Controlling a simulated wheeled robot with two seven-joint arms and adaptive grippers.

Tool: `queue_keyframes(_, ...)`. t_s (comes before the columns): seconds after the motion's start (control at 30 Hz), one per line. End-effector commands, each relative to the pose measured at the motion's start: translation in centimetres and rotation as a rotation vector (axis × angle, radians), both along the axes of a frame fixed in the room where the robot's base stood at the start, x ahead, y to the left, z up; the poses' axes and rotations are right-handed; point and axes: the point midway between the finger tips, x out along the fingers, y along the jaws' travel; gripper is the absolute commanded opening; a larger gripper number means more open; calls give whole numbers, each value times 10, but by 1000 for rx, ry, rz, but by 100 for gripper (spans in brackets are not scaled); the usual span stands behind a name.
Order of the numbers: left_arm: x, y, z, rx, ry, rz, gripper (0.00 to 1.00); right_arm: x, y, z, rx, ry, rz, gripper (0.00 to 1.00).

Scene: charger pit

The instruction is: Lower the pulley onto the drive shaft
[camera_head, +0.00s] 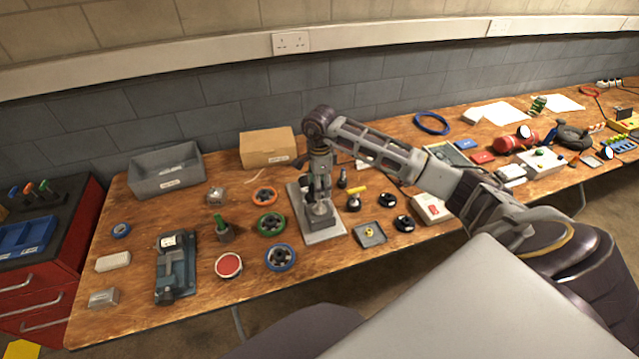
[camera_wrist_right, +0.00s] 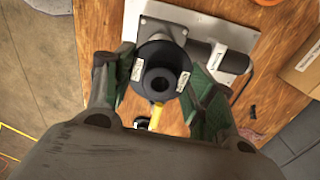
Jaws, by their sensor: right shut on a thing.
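My right gripper (camera_wrist_right: 160,92) has its green-padded fingers on both sides of a dark round pulley (camera_wrist_right: 178,58) with a central bore and small white labels. It is shut on the pulley. In the head view my right gripper (camera_head: 319,186) points down over the drive unit on a light grey base plate (camera_head: 330,238). The base plate also shows behind the pulley in the wrist view (camera_wrist_right: 232,35). The drive shaft is hidden under the pulley and fingers. I cannot tell whether the pulley touches the shaft. My left gripper is out of view.
A cardboard box (camera_head: 267,148) and grey bin (camera_head: 166,178) stand behind.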

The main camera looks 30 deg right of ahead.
Motion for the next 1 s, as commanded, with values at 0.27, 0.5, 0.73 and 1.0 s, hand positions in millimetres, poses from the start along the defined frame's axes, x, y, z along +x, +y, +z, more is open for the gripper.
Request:
queue_keyframes(0.27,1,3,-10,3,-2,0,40,0,0,-19,0,0,0,28)
queue_keyframes(0.5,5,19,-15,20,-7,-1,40,0,0,-29,0,-1,0,28)
queue_keyframes(0.73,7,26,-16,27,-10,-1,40,0,0,-32,0,-1,0,28)
queue_keyframes(1.0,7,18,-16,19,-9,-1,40,0,0,-32,0,-1,0,28)
